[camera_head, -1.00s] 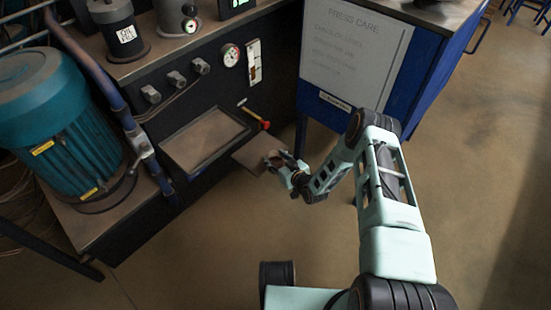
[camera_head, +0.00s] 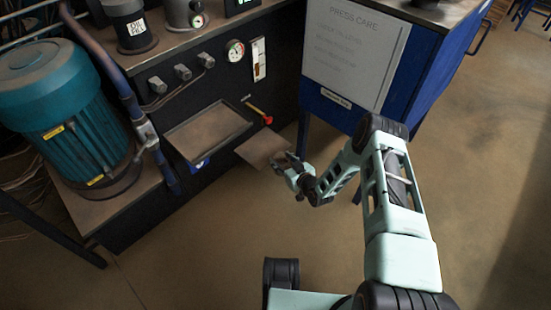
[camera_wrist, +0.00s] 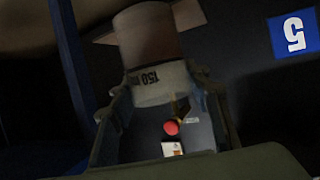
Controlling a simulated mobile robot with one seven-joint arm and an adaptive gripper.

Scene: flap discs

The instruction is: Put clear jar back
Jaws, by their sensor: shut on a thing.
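My gripper (camera_head: 289,163) is low at the right corner of a flat brown shelf plate (camera_head: 256,147), in front of the dark bench. In the wrist view, its two fingers (camera_wrist: 160,105) are shut around a brownish cylinder, the jar (camera_wrist: 150,40), with a pale band marked "150". I cannot tell what is inside it. Part of the brown plate shows behind the jar in the wrist view. In the head view the jar is too small and too covered by the gripper to make out clearly.
A shallow tray (camera_head: 208,131) juts from the bench left of the plate. A red-handled lever (camera_head: 267,119) is above the plate. A blue cabinet (camera_head: 333,118) with a white board (camera_head: 352,48) stands to the right. A teal motor (camera_head: 62,115) is at left. The floor in front is clear.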

